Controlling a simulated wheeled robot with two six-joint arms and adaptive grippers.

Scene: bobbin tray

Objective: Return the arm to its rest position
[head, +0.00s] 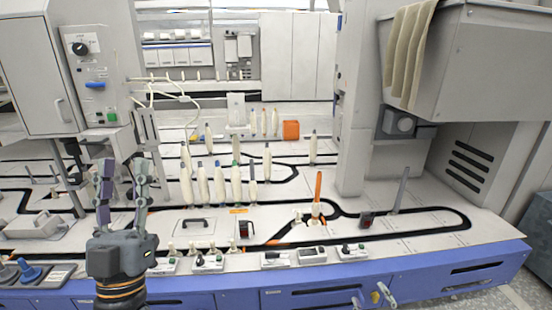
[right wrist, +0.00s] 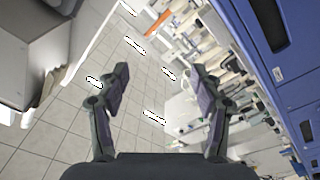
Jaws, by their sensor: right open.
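My left gripper (head: 122,178) points upward at the left front of the machine in the head view. Its two fingers are apart with nothing between them. My right gripper (head: 371,296) shows only by its fingertips at the bottom edge of the head view, in front of the blue front panel. In the right wrist view my right gripper (right wrist: 160,82) is open and empty, with the tiled floor and part of the machine behind it. The rest of my right arm is hidden.
Several pale bobbins (head: 203,184) stand upright on the white machine deck (head: 380,245). An orange-tipped bobbin (head: 317,190) stands right of them, and an orange block (head: 290,130) lies behind. The blue front panel (head: 440,278) edges the machine. Floor tiles (right wrist: 60,130) are clear.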

